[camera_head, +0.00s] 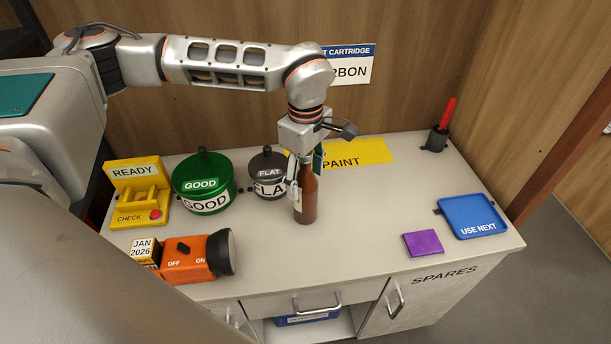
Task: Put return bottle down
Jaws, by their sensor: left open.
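The brown bottle (307,200) stands upright on the light grey worktop (350,255), a little left of its middle. It has a pale label on its left side. My left gripper (305,165) points down from above at the bottle's neck, with its fingers open beside the neck. The fingers and wrist hide the top of the bottle, and I cannot tell whether a finger touches it. My right gripper is not in view.
Dark FLAT pot (268,177) stands close left of the bottle, with green GOOD pot (203,184) beyond. Orange torch (190,262) lies front left. Yellow PAINT sheet (365,152) is behind. Purple block (423,243) and blue USE NEXT tray (472,214) are right.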

